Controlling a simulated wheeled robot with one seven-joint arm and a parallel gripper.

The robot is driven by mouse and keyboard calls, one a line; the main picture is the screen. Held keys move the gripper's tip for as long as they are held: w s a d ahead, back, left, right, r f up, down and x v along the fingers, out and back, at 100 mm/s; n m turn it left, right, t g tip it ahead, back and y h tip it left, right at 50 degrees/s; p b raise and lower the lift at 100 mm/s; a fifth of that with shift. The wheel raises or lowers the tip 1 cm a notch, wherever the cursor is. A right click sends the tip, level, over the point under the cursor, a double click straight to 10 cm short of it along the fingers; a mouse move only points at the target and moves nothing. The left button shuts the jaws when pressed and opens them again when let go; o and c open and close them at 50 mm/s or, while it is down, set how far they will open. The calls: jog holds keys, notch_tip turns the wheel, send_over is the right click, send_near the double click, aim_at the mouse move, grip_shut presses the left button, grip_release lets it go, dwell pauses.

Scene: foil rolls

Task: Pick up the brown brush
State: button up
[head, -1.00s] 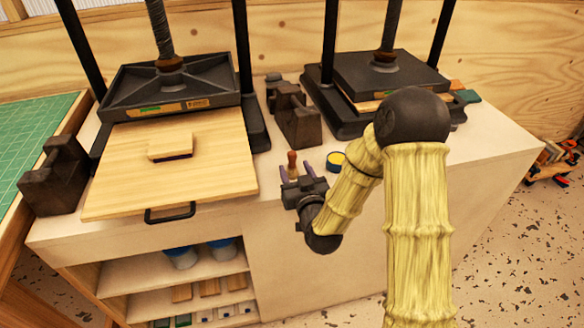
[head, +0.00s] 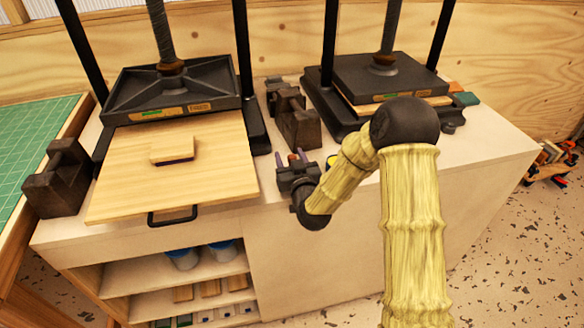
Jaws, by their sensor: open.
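The brown brush (head: 293,159) is on the pale bench top near its front edge, right of the wooden board. Only a small reddish-brown upright part of it shows; the rest is hidden behind my gripper. My gripper (head: 291,156) is open, with its two purple-tipped fingers pointing away from me. The brush shows between the fingertips in the picture. I cannot tell whether the fingers touch it.
A yellow-topped tin (head: 330,162) is partly hidden behind my arm. Dark weights (head: 298,122) stand behind the gripper. A press (head: 170,90) with a wooden board (head: 120,170) is left, another press (head: 390,75) right. The bench's right side (head: 480,145) is clear.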

jog(key=shift+c, duration=0.2)
dwell(0.3)
jog(key=c, duration=1)
notch_tip(320, 180, up, 10)
jog(key=shift+r, duration=0.1)
dwell(0.4)
